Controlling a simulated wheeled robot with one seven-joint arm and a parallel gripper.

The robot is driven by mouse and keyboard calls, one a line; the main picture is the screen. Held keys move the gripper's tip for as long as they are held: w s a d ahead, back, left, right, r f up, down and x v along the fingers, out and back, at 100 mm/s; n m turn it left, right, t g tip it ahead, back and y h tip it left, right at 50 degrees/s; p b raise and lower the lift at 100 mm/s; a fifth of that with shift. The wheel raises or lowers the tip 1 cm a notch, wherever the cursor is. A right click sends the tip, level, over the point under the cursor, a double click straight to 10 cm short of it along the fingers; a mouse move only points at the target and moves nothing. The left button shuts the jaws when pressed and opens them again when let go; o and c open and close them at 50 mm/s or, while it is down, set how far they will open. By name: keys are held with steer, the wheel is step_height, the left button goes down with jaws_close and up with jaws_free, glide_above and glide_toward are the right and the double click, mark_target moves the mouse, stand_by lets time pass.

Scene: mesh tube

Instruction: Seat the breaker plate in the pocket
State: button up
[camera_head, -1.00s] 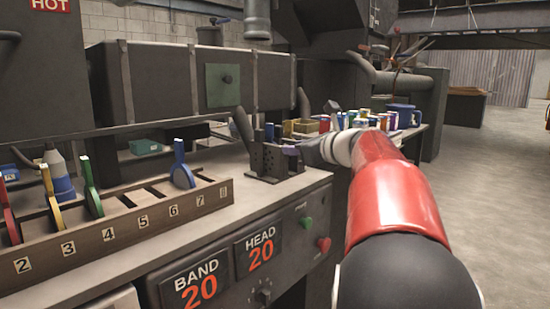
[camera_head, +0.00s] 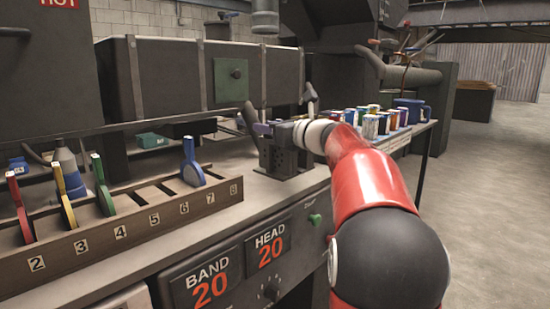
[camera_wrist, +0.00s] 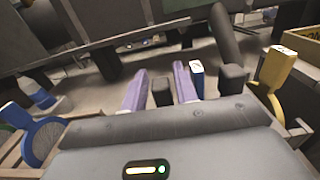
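My gripper (camera_head: 278,130) is at the top of a dark perforated block (camera_head: 284,162) on the bench. In the wrist view its two purple fingers (camera_wrist: 160,90) are apart. A dark upright piece (camera_wrist: 162,93) shows between them; whether it touches them I cannot tell. Paddle-like pieces stand in a numbered wooden rack (camera_head: 140,222): red (camera_head: 19,205), yellow (camera_head: 63,192), green (camera_head: 102,185) and blue (camera_head: 191,162). The blue one also shows in the wrist view (camera_wrist: 42,143). I cannot tell which piece is the breaker plate. The pocket is not identifiable.
A blue-tipped piece (camera_wrist: 197,78), a dark post (camera_wrist: 233,82) and a yellow piece (camera_wrist: 276,68) stand close right of the fingers. A bottle (camera_head: 68,172) stands behind the rack.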

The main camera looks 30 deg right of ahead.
jaws_close()
stand_by(1.4)
steer(key=shift+r, duration=0.15)
